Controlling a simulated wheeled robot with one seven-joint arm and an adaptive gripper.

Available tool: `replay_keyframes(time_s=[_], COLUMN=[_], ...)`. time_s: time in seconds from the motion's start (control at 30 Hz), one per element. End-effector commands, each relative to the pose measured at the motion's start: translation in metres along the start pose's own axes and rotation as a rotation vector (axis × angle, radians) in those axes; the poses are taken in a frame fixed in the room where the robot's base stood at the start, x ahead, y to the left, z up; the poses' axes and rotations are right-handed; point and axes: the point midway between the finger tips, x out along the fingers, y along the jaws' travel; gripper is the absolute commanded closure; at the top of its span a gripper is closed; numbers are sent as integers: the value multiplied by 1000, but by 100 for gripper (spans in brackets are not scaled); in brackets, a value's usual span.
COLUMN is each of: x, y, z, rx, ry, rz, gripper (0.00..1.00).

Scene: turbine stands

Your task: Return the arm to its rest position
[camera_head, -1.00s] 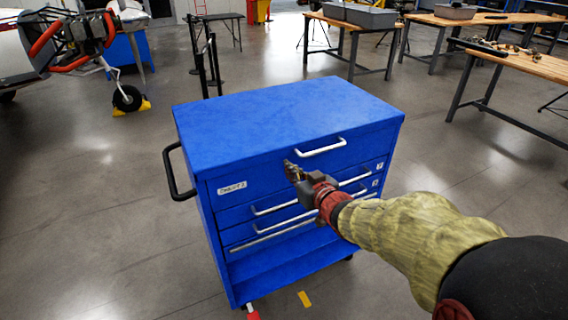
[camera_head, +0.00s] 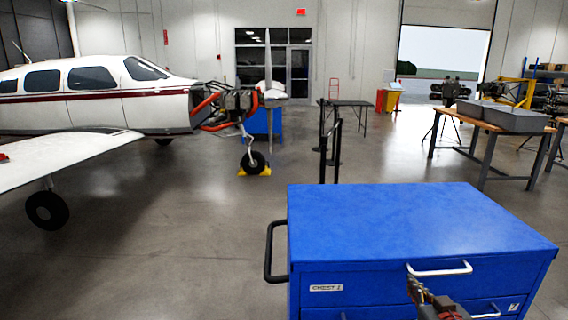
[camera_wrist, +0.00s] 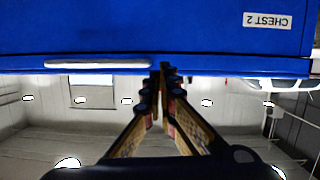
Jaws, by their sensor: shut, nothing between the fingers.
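My gripper (camera_head: 418,290) shows at the bottom edge of the head view, in front of the blue tool chest (camera_head: 410,218). Only the fingers and a bit of the wrist show; the rest of my arm is out of frame. In the wrist view the fingers (camera_wrist: 161,76) are shut and empty, with their tips close to the chest's front. The wrist picture is upside down, with the chest (camera_wrist: 130,25), its white handle (camera_wrist: 97,65) and its CHEST 2 label (camera_wrist: 267,20) at the top. Whether the fingertips touch the chest I cannot tell.
A black side handle (camera_head: 269,252) sticks out at the chest's left. A white airplane (camera_head: 105,95) with an exposed engine stands at the left. A table (camera_head: 485,122) with grey bins (camera_head: 515,118) stands at the right. The floor (camera_head: 180,250) left of the chest is open.

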Motion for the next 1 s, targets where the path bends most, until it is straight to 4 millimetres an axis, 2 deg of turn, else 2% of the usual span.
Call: replay_keyframes(time_s=[0.17, 0.33, 0.47, 0.57, 0.67, 0.77, 1.0], x=[-3, -15, -36, -62, -97, -135, -217], y=[17, 38, 53, 58, 49, 26, -55], z=[28, 62, 86, 103, 115, 120, 109], rx=[-14, -17, -12, -1, 20, 45, 91], ry=[-102, -234, -361, -483, -620, -745, -927], rz=[67, 148, 221, 273, 301, 291, 152], gripper=[100, 100, 100, 100, 100, 100, 100])
